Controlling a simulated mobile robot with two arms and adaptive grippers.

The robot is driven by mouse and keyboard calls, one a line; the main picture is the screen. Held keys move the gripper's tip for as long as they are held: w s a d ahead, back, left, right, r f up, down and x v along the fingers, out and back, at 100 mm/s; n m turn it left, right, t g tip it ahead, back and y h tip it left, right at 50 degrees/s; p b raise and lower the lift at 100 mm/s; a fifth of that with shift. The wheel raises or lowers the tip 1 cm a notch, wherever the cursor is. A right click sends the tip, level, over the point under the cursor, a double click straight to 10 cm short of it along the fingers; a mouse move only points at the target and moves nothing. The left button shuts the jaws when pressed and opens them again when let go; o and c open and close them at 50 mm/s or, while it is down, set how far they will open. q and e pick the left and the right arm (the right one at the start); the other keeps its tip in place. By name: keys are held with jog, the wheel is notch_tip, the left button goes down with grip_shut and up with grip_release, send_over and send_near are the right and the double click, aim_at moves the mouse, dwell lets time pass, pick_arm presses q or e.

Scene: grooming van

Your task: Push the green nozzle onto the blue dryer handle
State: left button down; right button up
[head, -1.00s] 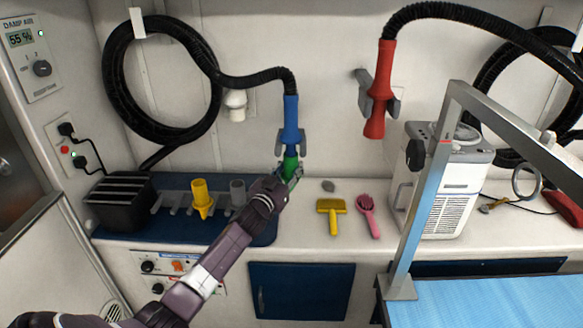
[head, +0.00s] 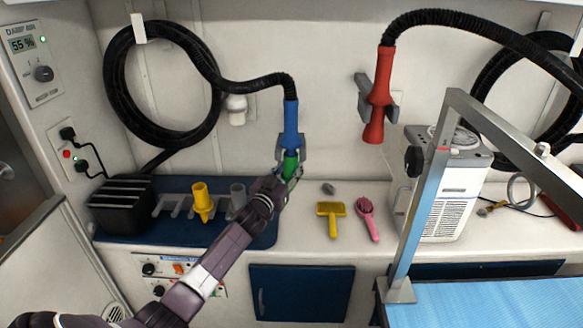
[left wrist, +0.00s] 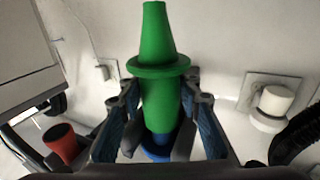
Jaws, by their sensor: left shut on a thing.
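The blue dryer handle (head: 291,122) hangs upright on its grey wall bracket (head: 280,152), with a black hose from its top. My left gripper (head: 288,176) is shut on the nozzle from below. In the left wrist view the nozzle (left wrist: 160,95) stands between the two fingers, narrow end up in the picture. Blue (left wrist: 158,152) shows at its wide end; I cannot tell how far the two overlap. My right gripper is not in view.
A red dryer (head: 379,95) hangs to the right. A yellow nozzle (head: 202,202) and a grey one (head: 238,196) stand on the blue mat (head: 262,238). A yellow brush (head: 331,212) and pink brush (head: 367,215) lie on the counter. A metal frame (head: 425,190) rises at right.

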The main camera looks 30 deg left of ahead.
pick_arm(q)
jog(key=c, duration=1.3)
grip_release()
jog(key=shift+s, duration=0.1)
